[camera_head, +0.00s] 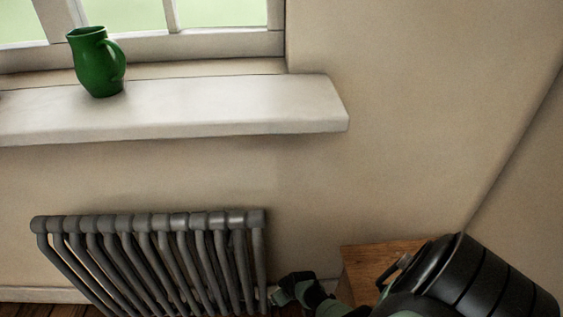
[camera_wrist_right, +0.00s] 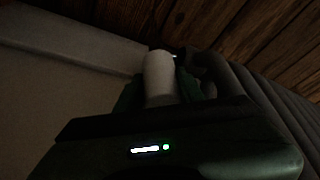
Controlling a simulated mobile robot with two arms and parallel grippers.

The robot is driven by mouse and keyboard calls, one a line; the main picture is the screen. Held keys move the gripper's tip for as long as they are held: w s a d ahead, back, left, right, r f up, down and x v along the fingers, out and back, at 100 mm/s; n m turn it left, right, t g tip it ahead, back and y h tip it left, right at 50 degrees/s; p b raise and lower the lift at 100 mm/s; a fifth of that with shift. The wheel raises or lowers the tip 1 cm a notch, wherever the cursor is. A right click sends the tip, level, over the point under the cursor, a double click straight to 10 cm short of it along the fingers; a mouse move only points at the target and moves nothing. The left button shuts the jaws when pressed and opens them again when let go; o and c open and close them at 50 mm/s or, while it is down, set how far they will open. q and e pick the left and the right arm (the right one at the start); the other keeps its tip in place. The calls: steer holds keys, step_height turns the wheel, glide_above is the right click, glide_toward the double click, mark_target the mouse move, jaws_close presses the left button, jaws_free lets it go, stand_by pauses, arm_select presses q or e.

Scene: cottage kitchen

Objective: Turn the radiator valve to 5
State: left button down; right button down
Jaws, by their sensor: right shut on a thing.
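The grey ribbed radiator (camera_head: 160,250) stands against the wall under the window sill, and part of it shows on the right in the right wrist view (camera_wrist_right: 285,108). The radiator valve has a pale, rounded cylindrical head (camera_wrist_right: 159,75), seen near the middle of the right wrist view. My right gripper (camera_head: 287,291) is low beside the radiator's right end in the head view. It is shut on the valve head, with dark fingers on both sides in the right wrist view (camera_wrist_right: 160,92). In the head view the gripper largely hides the valve. No numbers on the valve are readable. My left gripper is not in view.
A wooden piece of furniture (camera_head: 372,268) stands right of the radiator, partly behind my right arm. A green jug (camera_head: 97,62) stands on the white window sill (camera_head: 220,105). Dark wooden floorboards (camera_wrist_right: 240,25) and a pale skirting show in the right wrist view.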

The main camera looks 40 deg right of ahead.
steer(key=c, duration=0.9)
jaws_free()
